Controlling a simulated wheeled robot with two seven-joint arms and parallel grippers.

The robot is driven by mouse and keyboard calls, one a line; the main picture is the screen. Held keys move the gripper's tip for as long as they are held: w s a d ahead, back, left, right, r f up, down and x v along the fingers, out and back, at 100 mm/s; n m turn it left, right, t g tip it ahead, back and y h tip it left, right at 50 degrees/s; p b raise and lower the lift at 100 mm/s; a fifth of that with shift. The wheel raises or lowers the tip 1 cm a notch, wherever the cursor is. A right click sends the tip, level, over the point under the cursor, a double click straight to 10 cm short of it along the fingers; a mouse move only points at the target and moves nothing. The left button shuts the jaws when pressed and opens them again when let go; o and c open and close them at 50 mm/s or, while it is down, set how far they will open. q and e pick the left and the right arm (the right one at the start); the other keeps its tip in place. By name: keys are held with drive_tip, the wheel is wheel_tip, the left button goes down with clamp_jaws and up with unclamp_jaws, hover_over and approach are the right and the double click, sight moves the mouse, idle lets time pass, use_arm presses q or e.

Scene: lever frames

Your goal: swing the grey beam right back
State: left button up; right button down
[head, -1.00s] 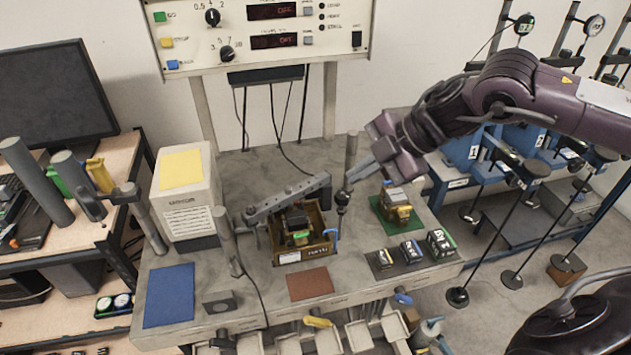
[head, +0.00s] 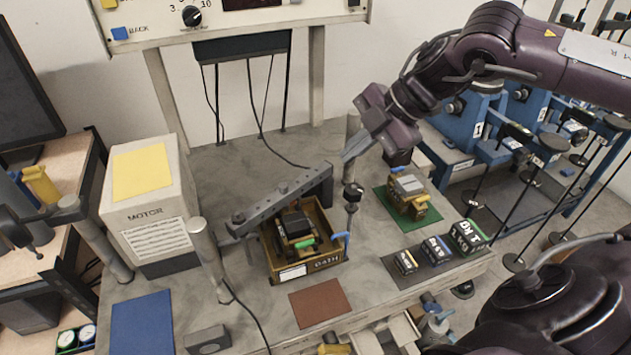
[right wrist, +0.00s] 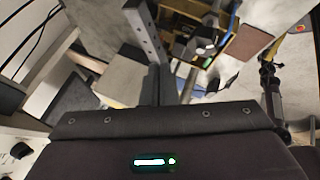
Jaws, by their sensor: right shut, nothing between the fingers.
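The grey beam (head: 285,201) is a dark bar with holes. A thin upright post (head: 352,128) stands beside the fingers. I cannot tell whether the fingers touch the beam. My left gripper is out of view.
The tray holds a dark block (head: 295,225). A motor box (head: 150,205) stands left. Blue (head: 142,325) and brown (head: 320,303) mats lie near the front edge.

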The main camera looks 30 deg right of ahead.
sight(324, 175)
drive_tip(key=p+x, duration=0.4)
drive_tip(key=x, duration=0.3)
drive_tip(key=shift+w+a+f, duration=0.15)
drive_tip(key=shift+a+f, duration=0.1)
drive_tip(key=shift+a, duration=0.1)
drive_tip(key=shift+w+a+f+p, duration=0.15)
drive_tip(key=shift+a+f+p, duration=0.15)
drive_tip(key=shift+f, duration=0.35)
drive_tip(key=shift+r, duration=0.1)
